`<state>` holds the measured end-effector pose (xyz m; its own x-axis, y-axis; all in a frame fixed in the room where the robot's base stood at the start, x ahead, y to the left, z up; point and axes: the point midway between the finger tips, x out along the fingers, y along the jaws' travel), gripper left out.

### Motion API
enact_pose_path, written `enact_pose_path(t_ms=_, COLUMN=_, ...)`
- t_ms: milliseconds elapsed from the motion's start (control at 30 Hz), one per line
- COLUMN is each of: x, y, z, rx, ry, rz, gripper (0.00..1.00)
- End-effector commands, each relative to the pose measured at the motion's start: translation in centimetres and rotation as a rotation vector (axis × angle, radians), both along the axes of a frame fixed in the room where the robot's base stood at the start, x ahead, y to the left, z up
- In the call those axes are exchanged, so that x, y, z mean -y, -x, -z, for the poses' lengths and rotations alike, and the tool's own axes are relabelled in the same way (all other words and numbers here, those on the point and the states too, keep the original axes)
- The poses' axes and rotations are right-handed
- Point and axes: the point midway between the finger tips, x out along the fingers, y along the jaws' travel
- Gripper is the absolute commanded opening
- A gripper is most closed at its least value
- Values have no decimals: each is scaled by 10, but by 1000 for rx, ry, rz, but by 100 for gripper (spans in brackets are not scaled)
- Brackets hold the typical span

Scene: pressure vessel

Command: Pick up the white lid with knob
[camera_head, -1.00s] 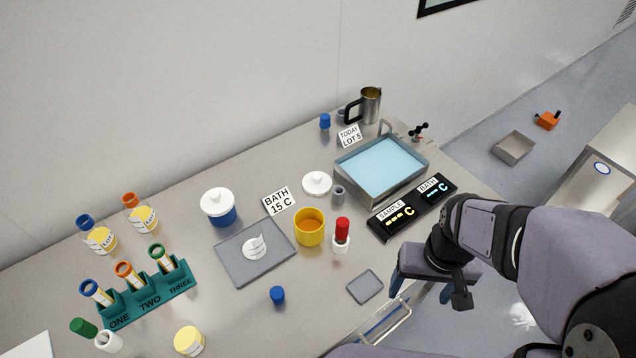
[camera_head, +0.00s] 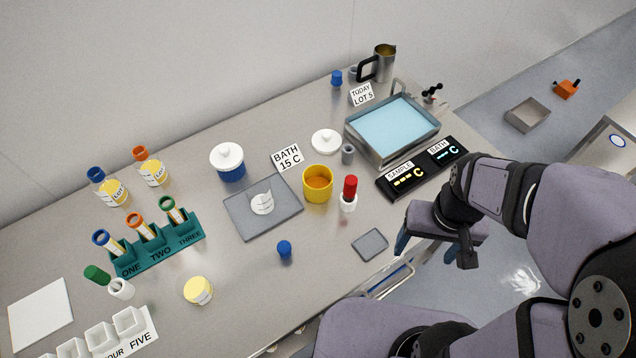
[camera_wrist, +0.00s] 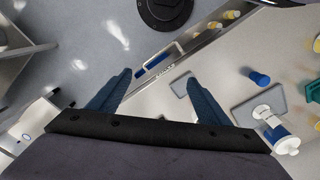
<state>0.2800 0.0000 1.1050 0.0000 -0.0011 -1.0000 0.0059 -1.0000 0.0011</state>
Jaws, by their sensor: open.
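A white lid with a knob (camera_head: 326,141) lies on the bench between the BATH 15 C sign and the water bath. A second white knobbed lid (camera_head: 227,156) sits on a blue jar (camera_head: 232,174) at the bench's back left. The wrist view shows this lidded jar (camera_wrist: 274,130) at its right, with the loose lid out of view. My gripper (camera_wrist: 158,78) is open and empty, its two blue fingers apart. In the head view my gripper (camera_head: 424,248) is at the bench's front edge, right of the small grey tray and away from both lids.
Near the loose lid are a grey cup (camera_head: 348,154), yellow beaker (camera_head: 318,190), red-capped vial (camera_head: 349,195), water bath (camera_head: 350,135) and black display (camera_head: 388,188). A small grey tray (camera_head: 370,244) lies near the front edge. Bare bench surrounds the blue cap (camera_head: 285,250).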

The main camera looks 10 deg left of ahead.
Motion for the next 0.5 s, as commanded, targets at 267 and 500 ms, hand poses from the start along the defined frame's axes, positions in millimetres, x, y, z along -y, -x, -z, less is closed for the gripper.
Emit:
enact_pose_path(t_ms=267, x=0, y=0, z=0, rx=0, ry=0, rz=0, gripper=46)
enact_pose_path(t_ms=500, x=-1, y=-4, z=0, rx=2, ry=1, rz=-1, gripper=46)
